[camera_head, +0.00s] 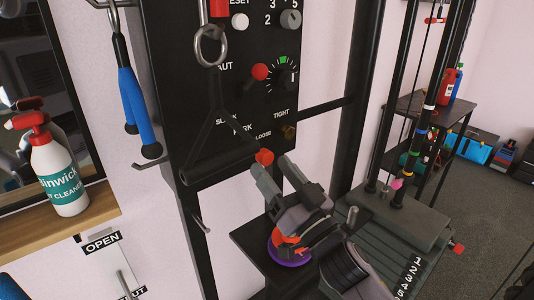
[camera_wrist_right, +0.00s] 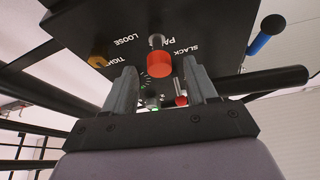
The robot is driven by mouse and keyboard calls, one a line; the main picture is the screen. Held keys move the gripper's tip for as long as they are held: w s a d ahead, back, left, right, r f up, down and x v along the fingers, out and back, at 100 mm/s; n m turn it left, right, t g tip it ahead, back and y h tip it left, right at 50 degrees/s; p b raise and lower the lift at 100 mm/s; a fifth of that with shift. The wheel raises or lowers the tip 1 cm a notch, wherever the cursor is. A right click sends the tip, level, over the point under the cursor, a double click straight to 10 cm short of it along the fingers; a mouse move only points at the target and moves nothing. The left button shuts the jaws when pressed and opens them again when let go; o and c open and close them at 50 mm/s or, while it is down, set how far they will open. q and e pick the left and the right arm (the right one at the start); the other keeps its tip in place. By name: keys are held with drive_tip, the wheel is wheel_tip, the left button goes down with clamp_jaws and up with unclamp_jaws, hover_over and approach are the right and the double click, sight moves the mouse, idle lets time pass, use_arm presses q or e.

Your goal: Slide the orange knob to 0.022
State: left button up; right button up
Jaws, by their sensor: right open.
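An orange-red knob (camera_head: 264,157) stands out from the lower part of the black panel (camera_head: 205,110). In the right wrist view the knob (camera_wrist_right: 159,64) shows between my two fingertips, near the PARK and SLACK lettering. My right gripper (camera_head: 270,166) is open, its fingers pointing up at the panel with the knob at their tips. I see no clear contact, and cannot tell how far the knob lies between the fingers. No slider scale is readable beside it. My left gripper is not in view.
A red-tipped lever (camera_head: 260,72) and a dial (camera_head: 284,77) are higher on the panel. A small brass knob (camera_head: 289,131) is by TIGHT and LOOSE. A metal carabiner (camera_head: 210,45) hangs in front. A dark bar (camera_head: 218,158) crosses left of the gripper.

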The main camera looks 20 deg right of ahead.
sight(268, 162)
drive_tip(key=shift+p+x, duration=0.3)
drive_tip(key=shift+x, duration=1.75)
